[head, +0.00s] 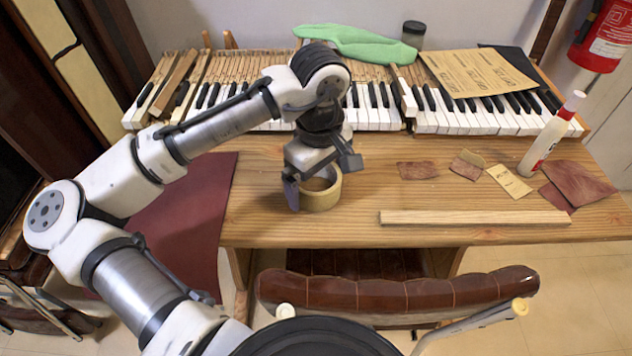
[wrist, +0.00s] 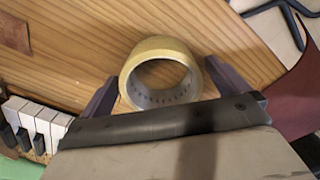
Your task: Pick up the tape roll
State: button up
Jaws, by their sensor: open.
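The tape roll (head: 321,195) is a tan ring lying flat on the wooden table, near its front edge. In the wrist view the tape roll (wrist: 160,48) sits ahead of my gripper, with its hollow middle showing. My gripper (head: 318,186) is low over the table at the roll. In the wrist view the two dark fingers of my gripper (wrist: 160,88) are apart, one on each side of the roll. The right finger looks near the roll's outer side; whether it touches cannot be told. Part of the roll is hidden behind the gripper in the head view.
Piano keys (head: 465,115) line the back of the wooden table (head: 330,232). A wood strip (head: 475,217), leather scraps (head: 418,171) and a white bottle (head: 552,135) lie or stand to the right. A brown chair (head: 395,295) is in front. Dark red material (head: 185,225) is at left.

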jog(key=shift+f, duration=0.4)
jog(key=c, duration=0.9)
